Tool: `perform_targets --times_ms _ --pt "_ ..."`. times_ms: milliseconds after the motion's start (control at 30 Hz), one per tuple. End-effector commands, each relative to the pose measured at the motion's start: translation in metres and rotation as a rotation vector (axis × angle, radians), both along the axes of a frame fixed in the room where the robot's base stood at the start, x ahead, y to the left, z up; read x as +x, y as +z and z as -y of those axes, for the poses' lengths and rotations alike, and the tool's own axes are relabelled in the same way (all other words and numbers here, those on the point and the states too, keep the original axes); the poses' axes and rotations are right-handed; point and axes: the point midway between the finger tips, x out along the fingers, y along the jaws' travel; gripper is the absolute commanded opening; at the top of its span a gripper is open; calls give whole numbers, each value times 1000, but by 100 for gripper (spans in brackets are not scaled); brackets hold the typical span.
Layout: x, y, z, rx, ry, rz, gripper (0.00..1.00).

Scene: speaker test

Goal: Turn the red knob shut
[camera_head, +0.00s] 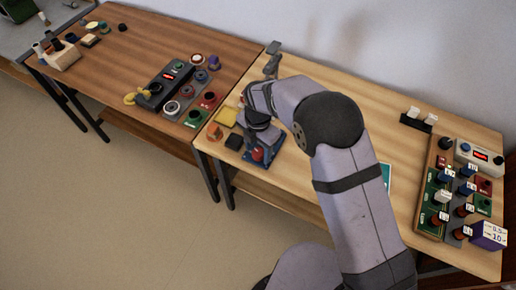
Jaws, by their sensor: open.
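A small red round part (257,154), which looks like the red knob, shows on a blue base (269,160) near the front edge of the right-hand wooden table. My gripper (256,143) is directly above or at this part, pointing down. The jaws are open, but the fingertips are small and partly hidden, so I cannot tell whether they are around the red part or touching it. My wrist covers much of the blue base, and the knob's turn position is not readable.
A yellow block (226,116), a black block (234,142) and an orange object (215,131) lie just left of the base. A panel with several labelled knobs (439,190) stands at the right. The left table (150,50) holds another dark panel (165,86).

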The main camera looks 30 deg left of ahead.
Motion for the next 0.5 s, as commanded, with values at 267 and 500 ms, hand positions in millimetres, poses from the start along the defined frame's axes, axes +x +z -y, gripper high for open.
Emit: perform_targets --times_ms 267,500 --pt "0 0 0 0 0 0 9" --pt "0 0 0 -1 -18 0 9"
